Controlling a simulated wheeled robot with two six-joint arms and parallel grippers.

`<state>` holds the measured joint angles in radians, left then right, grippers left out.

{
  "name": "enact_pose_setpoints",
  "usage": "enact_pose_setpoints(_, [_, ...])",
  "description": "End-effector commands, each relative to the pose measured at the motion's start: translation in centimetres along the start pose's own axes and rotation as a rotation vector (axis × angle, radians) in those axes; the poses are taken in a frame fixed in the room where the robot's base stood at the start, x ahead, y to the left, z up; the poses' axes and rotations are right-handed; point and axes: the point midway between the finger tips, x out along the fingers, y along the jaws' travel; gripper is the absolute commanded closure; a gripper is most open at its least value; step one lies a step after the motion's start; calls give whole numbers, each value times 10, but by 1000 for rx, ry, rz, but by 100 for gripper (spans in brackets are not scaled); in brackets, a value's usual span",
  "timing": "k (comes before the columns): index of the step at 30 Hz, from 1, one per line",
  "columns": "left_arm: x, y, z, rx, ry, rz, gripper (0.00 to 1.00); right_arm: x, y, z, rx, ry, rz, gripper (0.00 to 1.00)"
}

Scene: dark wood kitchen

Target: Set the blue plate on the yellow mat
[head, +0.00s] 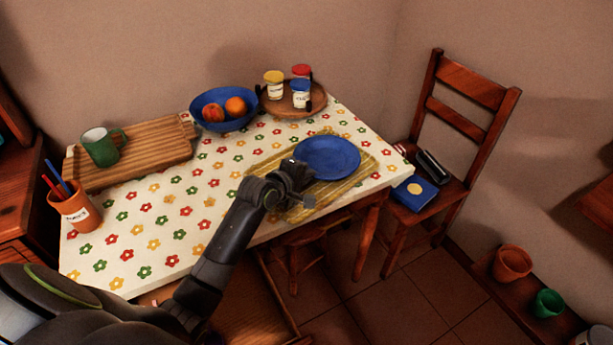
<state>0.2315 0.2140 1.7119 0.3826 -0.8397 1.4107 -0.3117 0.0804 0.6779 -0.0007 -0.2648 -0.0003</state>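The blue plate (328,156) is on or just above the yellow mat (341,187), near the right end of the flowered table; whether it touches the mat is hard to tell. The mat shows around the plate on several sides. My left gripper (297,178) is at the plate's left, near edge and overlaps its rim in the head view. Its fingers are dark and small here, so I cannot tell whether they are open or shut on the rim. My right gripper is not in view.
A blue bowl (224,124) of fruit and a round wooden tray (284,110) with jars stand behind the mat. A cutting board (150,165) with a green mug (99,148) and a pencil cup (76,209) are at left. A chair (452,165) stands at right.

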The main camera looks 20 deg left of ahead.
Motion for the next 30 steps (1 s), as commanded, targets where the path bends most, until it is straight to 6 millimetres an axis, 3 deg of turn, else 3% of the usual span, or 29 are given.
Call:
enact_pose_setpoints(5, [1, -2, 0, 0, 0, 0, 100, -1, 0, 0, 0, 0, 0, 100])
enact_pose_setpoints(8, [1, -2, 0, 0, 0, -1, 88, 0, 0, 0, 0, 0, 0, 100])
enact_pose_setpoints(18, [-1, 1, 0, 1, 0, 1, 88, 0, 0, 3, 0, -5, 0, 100])
enact_pose_setpoints(23, [-18, 1, -1, 0, 1, 0, 88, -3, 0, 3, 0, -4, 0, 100])
enact_pose_setpoints(30, [-63, 1, 0, 2, 1, -1, 88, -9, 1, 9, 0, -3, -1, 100])
